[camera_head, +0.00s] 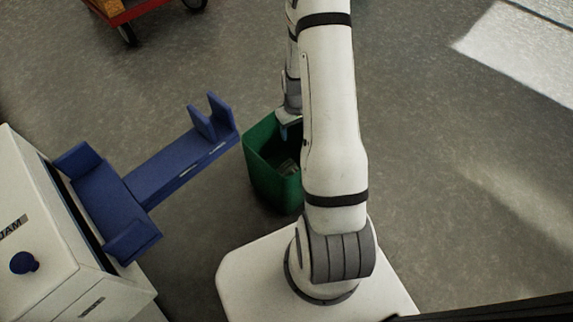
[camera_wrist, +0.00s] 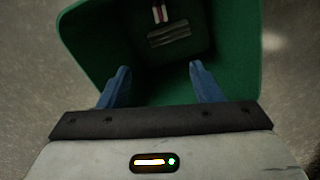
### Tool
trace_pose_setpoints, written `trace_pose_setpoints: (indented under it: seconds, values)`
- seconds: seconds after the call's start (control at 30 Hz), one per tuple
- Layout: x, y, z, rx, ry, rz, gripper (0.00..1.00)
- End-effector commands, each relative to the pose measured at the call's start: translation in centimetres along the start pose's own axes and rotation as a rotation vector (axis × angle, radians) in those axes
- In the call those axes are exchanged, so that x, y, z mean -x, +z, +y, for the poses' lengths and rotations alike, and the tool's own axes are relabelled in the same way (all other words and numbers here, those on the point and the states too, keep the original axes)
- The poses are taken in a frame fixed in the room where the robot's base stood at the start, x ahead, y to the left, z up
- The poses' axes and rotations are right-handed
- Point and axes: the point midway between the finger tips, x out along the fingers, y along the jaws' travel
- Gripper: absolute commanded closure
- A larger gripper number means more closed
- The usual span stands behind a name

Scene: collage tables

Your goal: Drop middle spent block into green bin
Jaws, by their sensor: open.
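The green bin (camera_head: 263,183) stands on the floor left of my arm in the head view. My gripper (camera_head: 289,121) is over its far edge, pointing down. In the wrist view the bin (camera_wrist: 237,60) opens below my gripper (camera_wrist: 160,72). The two blue fingers are apart with nothing between them. A grey block with light markings (camera_wrist: 169,36) lies on the bin's dark floor. Beside it is a pale piece with a red stripe (camera_wrist: 160,13). I cannot tell whether either is the middle spent block. My arm hides part of the bin in the head view.
A blue holder (camera_head: 165,165) with upright prongs juts from a white cabinet (camera_head: 38,245) at the left, close to the bin. A red cart (camera_head: 125,12) stands at the far left. The grey floor at the right is clear.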

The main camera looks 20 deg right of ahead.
Motion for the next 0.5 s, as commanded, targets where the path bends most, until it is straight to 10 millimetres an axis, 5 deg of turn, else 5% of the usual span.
trace_pose_setpoints:
  seconds: [0.2,0.5]
  values:
    - [4.1,-0.1,0.0,0.000,0.001,0.001,0.41]
    - [5.4,0.0,0.0,0.001,0.000,-0.001,0.41]
